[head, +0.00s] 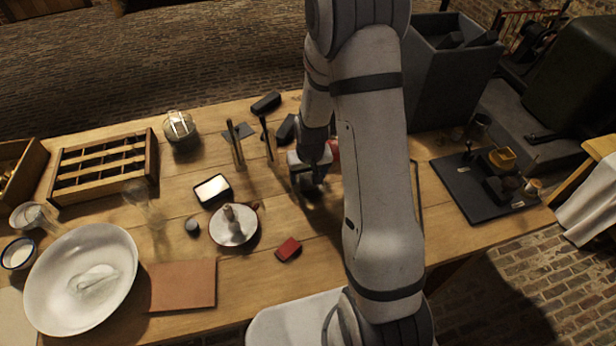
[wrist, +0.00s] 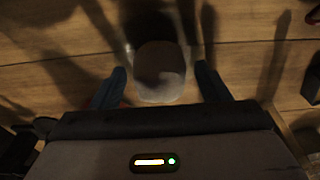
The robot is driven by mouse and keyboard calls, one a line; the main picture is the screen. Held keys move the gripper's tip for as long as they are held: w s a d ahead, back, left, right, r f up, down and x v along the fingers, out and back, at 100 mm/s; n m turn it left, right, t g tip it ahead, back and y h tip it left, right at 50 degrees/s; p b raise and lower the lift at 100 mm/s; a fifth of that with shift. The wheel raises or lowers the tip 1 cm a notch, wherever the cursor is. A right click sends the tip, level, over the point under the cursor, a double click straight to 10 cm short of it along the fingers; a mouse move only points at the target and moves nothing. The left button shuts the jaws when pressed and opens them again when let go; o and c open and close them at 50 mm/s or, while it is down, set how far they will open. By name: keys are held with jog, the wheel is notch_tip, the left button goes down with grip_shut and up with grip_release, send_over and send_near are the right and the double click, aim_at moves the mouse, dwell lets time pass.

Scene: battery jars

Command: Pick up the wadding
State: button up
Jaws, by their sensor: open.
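My gripper (head: 306,188) is low over the middle of the table, beneath my arm. In the wrist view, its two dark blue fingers (wrist: 161,80) stand apart, with nothing pinched between them. A pale grey, rounded lump (wrist: 160,88), which looks like the wadding, lies between and just beyond the fingertips. Its upper part is in dark shadow, and a gap shows on each side of it. In the head view, my gripper and arm mostly hide this spot.
Two upright posts (head: 237,149) stand left of my gripper. A red block (head: 288,249), a round dish (head: 252,240) and a white-faced tray (head: 229,196) lie nearby. A large white bowl (head: 50,309) is far left. A black board (head: 447,178) with small items lies right of my arm.

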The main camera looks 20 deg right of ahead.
jog(key=shift+f, duration=0.3)
jog(key=c, duration=1.1)
jog(key=shift+r, duration=0.1)
